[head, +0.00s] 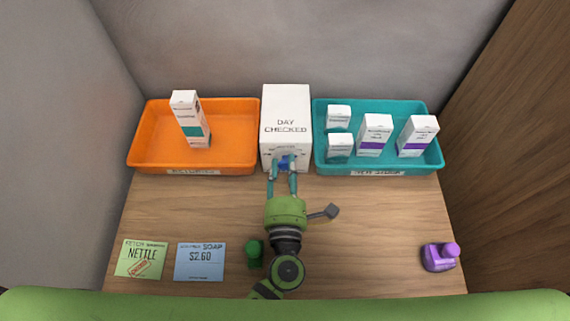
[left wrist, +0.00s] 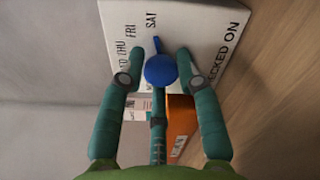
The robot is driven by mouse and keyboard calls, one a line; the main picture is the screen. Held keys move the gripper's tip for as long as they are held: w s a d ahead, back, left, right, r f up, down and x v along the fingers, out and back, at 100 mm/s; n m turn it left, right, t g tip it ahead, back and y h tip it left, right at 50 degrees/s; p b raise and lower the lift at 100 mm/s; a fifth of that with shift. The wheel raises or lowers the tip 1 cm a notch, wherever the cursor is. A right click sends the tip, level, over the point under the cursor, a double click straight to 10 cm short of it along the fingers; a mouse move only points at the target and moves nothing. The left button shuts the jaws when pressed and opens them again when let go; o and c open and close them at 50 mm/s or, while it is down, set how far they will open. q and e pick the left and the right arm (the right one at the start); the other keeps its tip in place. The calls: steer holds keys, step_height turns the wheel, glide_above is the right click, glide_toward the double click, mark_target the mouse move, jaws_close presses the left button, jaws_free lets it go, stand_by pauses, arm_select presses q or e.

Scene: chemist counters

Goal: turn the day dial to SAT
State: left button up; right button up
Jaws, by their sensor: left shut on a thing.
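The white day box (head: 286,100), marked DAY CHECKED, stands at the back of the counter between two trays. My left gripper (head: 284,164) reaches its lower front and is shut on the blue day dial (head: 288,161). In the left wrist view the dial (left wrist: 160,70) sits between my gripper's fingers (left wrist: 158,68). Its blue pointer is directed at the SAT label (left wrist: 151,20), with FRI (left wrist: 130,32) beside it. Other day labels are partly hidden by a finger. My right gripper is not in view.
An orange tray (head: 147,150) with one carton is on the left. A teal tray (head: 430,167) with several cartons is on the right. A green card (head: 142,259), a blue price card (head: 200,262), a green object (head: 254,250) and a purple stamp-like object (head: 436,259) lie in front. The right middle is clear.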

arm_select(q)
steer(key=shift+d+r, duration=0.2)
steer(key=shift+r, duration=0.1)
jaws_close()
steer(key=o, duration=1.1)
jaws_free()
steer(key=shift+d+f, duration=0.1)
steer(key=shift+f, duration=0.1)
steer(key=shift+s, duration=0.3)
steer(key=s, duration=1.1)
steer(key=shift+s, duration=0.2)
